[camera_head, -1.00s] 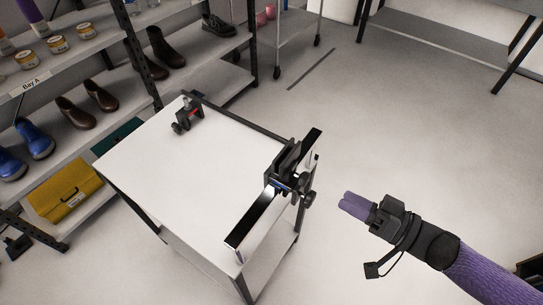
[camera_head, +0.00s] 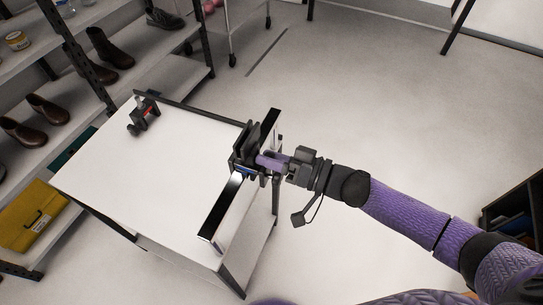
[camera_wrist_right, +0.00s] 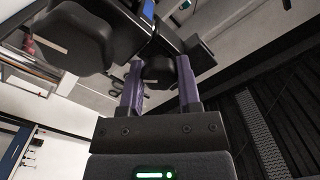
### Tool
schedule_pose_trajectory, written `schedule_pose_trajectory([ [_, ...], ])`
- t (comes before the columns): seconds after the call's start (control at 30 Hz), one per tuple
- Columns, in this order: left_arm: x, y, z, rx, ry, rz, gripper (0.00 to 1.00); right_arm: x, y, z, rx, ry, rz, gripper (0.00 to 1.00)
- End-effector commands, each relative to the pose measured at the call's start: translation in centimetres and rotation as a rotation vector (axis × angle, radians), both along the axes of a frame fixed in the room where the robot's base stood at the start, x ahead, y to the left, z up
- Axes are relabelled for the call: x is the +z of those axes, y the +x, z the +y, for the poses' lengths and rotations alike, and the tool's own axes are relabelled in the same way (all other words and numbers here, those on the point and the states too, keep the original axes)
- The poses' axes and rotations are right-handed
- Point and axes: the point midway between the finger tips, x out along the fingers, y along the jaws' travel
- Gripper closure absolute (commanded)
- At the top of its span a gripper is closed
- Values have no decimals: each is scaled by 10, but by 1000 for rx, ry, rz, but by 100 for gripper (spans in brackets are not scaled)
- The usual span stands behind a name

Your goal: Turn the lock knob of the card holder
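The card holder (camera_head: 244,147) is a black clamp-like fixture at the right edge of the white table, with a long shiny strip (camera_head: 226,205) running through it. My right gripper (camera_head: 262,161) reaches in from the right, its purple fingertips at the fixture's knob side. In the right wrist view the two fingers (camera_wrist_right: 160,82) are apart, with a dark round knob (camera_wrist_right: 158,69) between them near the tips. I cannot tell whether they touch it. A larger dark knob (camera_wrist_right: 75,38) sits to the left there. In the head view the gripper hides the knob. My left gripper is out of view.
A small black and red device (camera_head: 143,115) stands at the table's far left corner. The white tabletop (camera_head: 150,175) is otherwise mostly clear. Shelves with shoes and a yellow case (camera_head: 35,215) stand to the left. Open floor lies to the right.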

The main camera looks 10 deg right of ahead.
Motion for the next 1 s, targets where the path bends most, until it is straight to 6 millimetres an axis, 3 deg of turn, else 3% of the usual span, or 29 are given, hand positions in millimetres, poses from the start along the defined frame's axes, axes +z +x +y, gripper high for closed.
schedule_pose_trajectory([
  [0.03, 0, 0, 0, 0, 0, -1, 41, 0, 0, 0, 0, 0, 0, 84],
  [0.1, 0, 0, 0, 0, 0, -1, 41, 0, 0, 0, 0, 0, 0, 99],
  [0.13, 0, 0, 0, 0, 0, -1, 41, 0, 0, 0, 0, 0, 0, 100],
  [0.47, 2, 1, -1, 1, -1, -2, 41, 1, 0, 0, -1, -25, -38, 100],
  [1.0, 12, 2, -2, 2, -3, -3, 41, 1, 0, 0, -3, -233, -348, 100],
])
